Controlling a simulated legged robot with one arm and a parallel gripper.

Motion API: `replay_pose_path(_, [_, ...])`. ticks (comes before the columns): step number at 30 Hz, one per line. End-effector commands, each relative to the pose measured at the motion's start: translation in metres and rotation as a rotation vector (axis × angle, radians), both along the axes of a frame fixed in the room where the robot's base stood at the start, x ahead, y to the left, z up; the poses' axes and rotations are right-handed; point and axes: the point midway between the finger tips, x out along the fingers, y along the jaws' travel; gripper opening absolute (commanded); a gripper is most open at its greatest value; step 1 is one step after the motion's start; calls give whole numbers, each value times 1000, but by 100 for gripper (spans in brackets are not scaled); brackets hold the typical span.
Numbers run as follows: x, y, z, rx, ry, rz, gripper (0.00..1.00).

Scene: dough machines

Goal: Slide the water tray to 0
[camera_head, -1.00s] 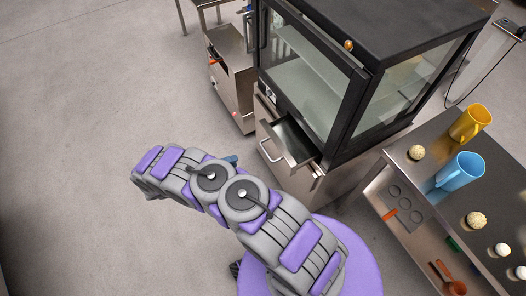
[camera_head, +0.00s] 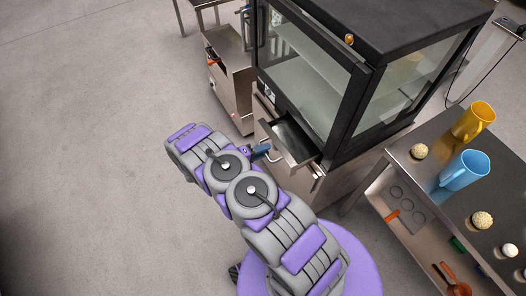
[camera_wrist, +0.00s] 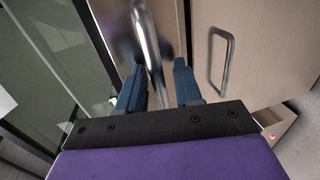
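The water tray (camera_head: 294,142) is a metal drawer pulled out from below the glass cabinet, with a bar handle on its front. In the head view my gripper (camera_head: 260,150) is at that handle, with its blue fingers partly hidden by my arm. In the wrist view the two blue fingers of my gripper (camera_wrist: 158,68) are apart.
The glass-doored cabinet (camera_head: 330,75) stands above the tray. A second handle (camera_wrist: 221,62) is on a panel to the right in the wrist view. A table (camera_head: 440,165) with a blue mug (camera_head: 465,171) and a yellow mug (camera_head: 473,121) stands right. The floor at left is clear.

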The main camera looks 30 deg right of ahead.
Motion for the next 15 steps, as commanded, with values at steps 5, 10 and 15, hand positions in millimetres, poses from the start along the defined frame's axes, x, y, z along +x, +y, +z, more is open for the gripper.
replay_pose_path(5, [0, -1, 0, -1, 0, 0, 34])
replay_pose_path(10, [0, -1, 0, -1, 0, 0, 28])
replay_pose_path(15, [0, -1, 0, -1, 1, 0, 12])
